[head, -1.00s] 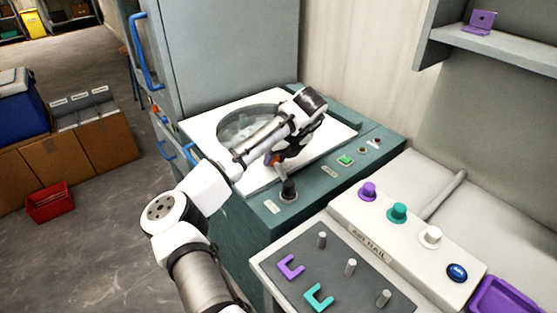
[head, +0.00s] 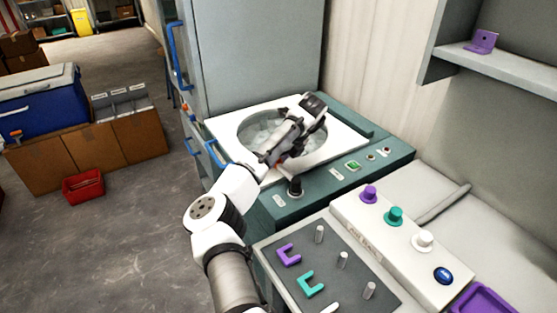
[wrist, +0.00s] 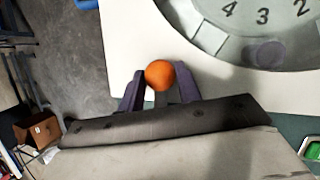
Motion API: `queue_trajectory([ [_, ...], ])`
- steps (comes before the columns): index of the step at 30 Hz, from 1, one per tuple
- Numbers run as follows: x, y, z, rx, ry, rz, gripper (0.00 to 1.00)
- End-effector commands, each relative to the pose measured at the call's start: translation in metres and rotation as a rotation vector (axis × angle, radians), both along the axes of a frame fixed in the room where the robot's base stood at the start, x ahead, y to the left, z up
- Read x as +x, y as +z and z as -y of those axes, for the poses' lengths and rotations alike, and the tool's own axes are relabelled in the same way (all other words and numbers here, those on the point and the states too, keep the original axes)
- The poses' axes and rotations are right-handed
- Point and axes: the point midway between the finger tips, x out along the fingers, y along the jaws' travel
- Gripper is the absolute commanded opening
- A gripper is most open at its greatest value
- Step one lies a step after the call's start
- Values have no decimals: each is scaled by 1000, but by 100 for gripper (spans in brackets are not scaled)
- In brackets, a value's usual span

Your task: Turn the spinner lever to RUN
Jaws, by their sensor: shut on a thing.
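The spinner (head: 345,133) has a white top with a round tub opening and a teal front panel. In the wrist view, numbers show on the round dial-like part (wrist: 275,35). My gripper (wrist: 161,76) has its dark purple fingers on either side of an orange ball (wrist: 160,73), shut on it at the white top's edge. The ball looks like the lever's knob; its stem is hidden. In the head view my gripper (head: 271,161) is over the spinner's front left edge, and my arm mostly hides the ball. I cannot read a RUN mark.
A black knob (head: 295,187) and a green button (head: 353,165) are on the spinner's panel. A white box with coloured knobs (head: 385,235) and a grey peg board (head: 325,270) stand in front. A red bin (head: 83,186) lies on open floor at left.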

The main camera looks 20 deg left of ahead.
Motion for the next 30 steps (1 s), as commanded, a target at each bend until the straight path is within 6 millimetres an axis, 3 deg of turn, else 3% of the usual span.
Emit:
queue_trajectory([
  [15, 1, 1, -2, 0, 13, 1, 0],
  [16, 1, 1, -2, 0, 13, 1, 37],
  [20, 1, 1, -2, 0, 12, 1, 54],
  [30, 2, 2, 0, 0, 9, 2, 55],
])
